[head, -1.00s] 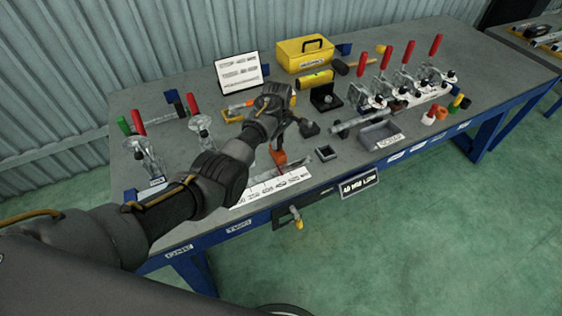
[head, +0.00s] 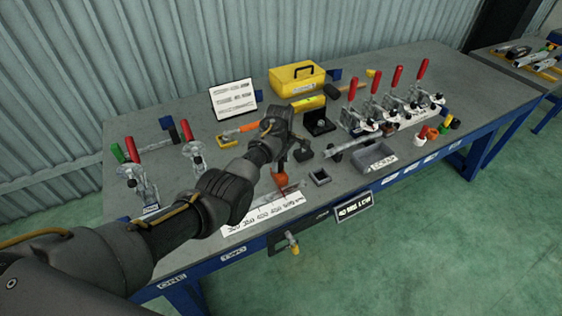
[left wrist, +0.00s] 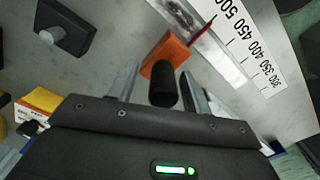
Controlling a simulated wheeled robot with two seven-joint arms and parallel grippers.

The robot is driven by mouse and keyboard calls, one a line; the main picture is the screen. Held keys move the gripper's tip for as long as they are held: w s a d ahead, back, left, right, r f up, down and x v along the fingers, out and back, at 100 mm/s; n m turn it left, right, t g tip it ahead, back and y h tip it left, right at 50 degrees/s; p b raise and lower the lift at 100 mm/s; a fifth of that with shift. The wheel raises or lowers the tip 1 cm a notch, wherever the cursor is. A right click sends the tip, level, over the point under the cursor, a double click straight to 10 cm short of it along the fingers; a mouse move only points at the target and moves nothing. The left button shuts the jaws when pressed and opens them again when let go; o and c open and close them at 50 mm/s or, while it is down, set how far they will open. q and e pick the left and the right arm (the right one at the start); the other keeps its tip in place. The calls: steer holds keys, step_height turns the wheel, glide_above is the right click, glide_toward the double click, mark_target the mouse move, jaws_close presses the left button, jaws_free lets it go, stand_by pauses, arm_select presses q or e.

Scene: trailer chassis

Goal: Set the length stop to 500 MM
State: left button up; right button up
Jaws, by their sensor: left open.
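The length stop is an orange block (left wrist: 178,50) with a black knob (left wrist: 163,86) and a red pointer (left wrist: 203,28). It sits by a metal rail along a white scale (left wrist: 252,48), seen in the left wrist view. The pointer lies toward the high-number end, near 450 and 500; its exact reading I cannot tell. My left gripper (left wrist: 157,70) is open, its two fingers on either side of the knob, with a visible gap. In the head view my left gripper (head: 291,150) is above the orange block (head: 280,173). My right gripper is not visible.
A grey tray (head: 374,158) and small square box (head: 320,177) stand right of the stop. Red-handled clamps (head: 392,92) stand farther right, others (head: 193,150) at left. A yellow toolbox (head: 297,80) and white board (head: 234,99) are behind. A valve (head: 291,240) hangs off the front edge.

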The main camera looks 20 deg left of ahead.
arm_select(q)
step_height(320, 180, up, 11)
steer(key=shift+f+b, duration=0.1)
steer(key=shift+b, duration=0.6)
steer(key=shift+f, duration=0.1)
